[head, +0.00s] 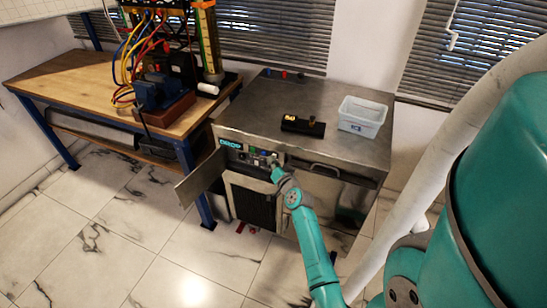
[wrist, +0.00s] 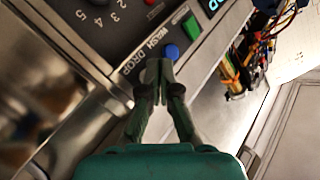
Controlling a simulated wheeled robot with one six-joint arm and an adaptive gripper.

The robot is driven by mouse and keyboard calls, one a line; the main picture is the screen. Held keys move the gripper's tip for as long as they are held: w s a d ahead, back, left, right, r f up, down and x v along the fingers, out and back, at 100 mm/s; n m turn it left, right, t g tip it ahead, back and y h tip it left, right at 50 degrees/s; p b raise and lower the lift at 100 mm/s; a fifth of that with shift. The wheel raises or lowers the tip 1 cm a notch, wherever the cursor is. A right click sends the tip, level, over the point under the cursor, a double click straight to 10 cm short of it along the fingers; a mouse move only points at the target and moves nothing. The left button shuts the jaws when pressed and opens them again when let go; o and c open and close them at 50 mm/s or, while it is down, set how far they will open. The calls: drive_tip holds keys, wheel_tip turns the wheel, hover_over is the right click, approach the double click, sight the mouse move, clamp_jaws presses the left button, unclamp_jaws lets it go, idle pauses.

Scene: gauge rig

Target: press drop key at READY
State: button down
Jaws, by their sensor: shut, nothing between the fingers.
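The control panel (head: 250,154) is on the front of a steel cabinet. A lit cyan display (head: 229,144) sits at its left; I cannot read its word for sure. In the wrist view the panel carries a DROP label (wrist: 125,65), a WASH label (wrist: 152,38), a round blue key (wrist: 172,52) and a green rectangular key (wrist: 192,27). My gripper (wrist: 158,66) is shut and empty, its fingertips right in front of the panel beside the DROP label. The fingertips hide whatever key is there; contact is unclear. In the head view my gripper (head: 276,167) is at the panel's right end.
A black device (head: 303,125) and a white bin (head: 362,117) stand on the cabinet top. An open flap (head: 202,178) sticks out left of the panel. A wooden bench (head: 60,80) with wired gear stands at left. A numbered dial scale (wrist: 97,18) is near the keys.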

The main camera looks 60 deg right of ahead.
drive_tip(key=shift+a, duration=0.5)
drive_tip(key=shift+s+a, duration=0.2)
drive_tip(key=shift+a, duration=2.3)
drive_tip(key=shift+a, duration=0.1)
drive_tip(key=s+a+f+n+y, duration=0.15)
drive_tip(key=s+a, duration=0.25)
drive_tip(key=a, duration=0.5)
drive_tip(key=s+a+n+t+y, duration=0.1)
drive_tip(key=s+a+n, duration=0.25)
drive_tip(key=a, duration=0.55)
drive_tip(key=s+a+f+n+y, duration=0.15)
drive_tip(key=s+a, duration=0.25)
drive_tip(key=a, duration=0.6)
drive_tip(key=s+a+r+n+y, duration=0.3)
drive_tip(key=s+a+r+n, duration=0.1)
drive_tip(key=s+a+r, duration=0.3)
drive_tip(key=s+a+r+n+t+y, duration=0.1)
drive_tip(key=s+a+r+n+y, duration=0.2)
drive_tip(key=s, duration=0.8)
drive_tip(key=shift+s+a+r+n+y, duration=0.25)
drive_tip(key=shift+a+r+n, duration=0.7)
drive_tip(key=shift+a+r, duration=1.4)
